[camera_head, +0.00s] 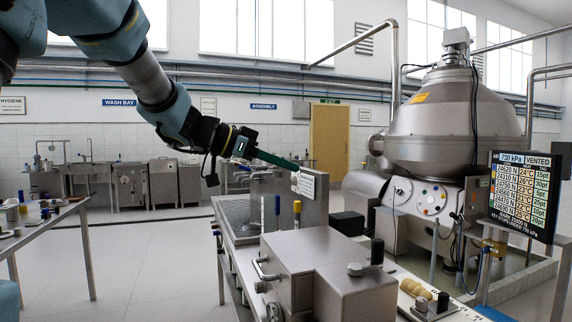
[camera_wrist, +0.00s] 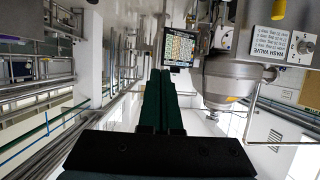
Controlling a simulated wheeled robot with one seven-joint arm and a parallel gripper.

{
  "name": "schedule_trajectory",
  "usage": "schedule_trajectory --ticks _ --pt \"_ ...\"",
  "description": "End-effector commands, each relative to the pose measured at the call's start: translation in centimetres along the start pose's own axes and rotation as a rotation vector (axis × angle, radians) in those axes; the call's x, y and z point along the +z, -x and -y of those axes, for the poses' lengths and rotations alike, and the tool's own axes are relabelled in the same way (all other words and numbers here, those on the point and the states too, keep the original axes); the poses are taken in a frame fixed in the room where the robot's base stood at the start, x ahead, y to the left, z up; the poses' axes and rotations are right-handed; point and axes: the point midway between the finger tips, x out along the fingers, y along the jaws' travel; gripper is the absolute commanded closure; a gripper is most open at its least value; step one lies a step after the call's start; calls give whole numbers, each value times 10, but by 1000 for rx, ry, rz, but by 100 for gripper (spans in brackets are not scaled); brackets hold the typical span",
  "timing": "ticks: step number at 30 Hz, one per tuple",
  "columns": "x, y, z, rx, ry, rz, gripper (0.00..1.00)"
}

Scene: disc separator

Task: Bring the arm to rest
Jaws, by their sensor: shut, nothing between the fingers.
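My arm reaches in from the upper left of the head view. My gripper (camera_head: 294,166) is at the middle, its long dark green fingers pointing right and slightly down, above the steel bench. The fingers are shut together and empty. In the wrist view my gripper (camera_wrist: 161,76) shows its fingers side by side, with nothing held. The tips overlap a placard (camera_head: 308,186) in the head view; I cannot tell whether they touch it.
The steel bench (camera_head: 240,262) carries a box-shaped unit (camera_head: 318,262) and upright handles. A large separator (camera_head: 445,120) stands at the right. A display screen (camera_head: 521,194) is in front of it. A side table (camera_head: 60,213) is at left. Open floor (camera_head: 150,260) lies between.

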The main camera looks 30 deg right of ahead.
Motion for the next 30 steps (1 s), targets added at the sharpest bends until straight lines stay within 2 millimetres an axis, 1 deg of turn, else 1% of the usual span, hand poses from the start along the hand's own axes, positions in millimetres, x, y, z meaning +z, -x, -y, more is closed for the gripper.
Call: schedule_trajectory --ticks 6,8,11,14,15,17,18,20,21,22,23,24,26,27,29,30 --pt "0 0 0 -1 0 0 100" --pt "1 1 4 -17 3 -5 100" --pt "5 7 23 -110 18 -33 100" --pt "22 26 63 -310 57 -61 100" --pt "35 39 82 -414 84 -62 100" --pt "61 62 108 -574 135 -41 100" --pt "82 80 121 -672 175 -15 100" --pt "114 105 134 -802 242 38 100" --pt "138 122 138 -878 292 81 100" --pt "156 134 139 -930 331 118 100" --pt "174 146 138 -977 373 155 100" --pt "199 161 134 -1032 432 210 100" --pt "236 182 122 -1099 527 296 100" --pt "260 194 110 -1132 594 357 100" --pt "295 209 88 -1164 703 448 100" --pt "316 217 70 -1174 776 509 100"
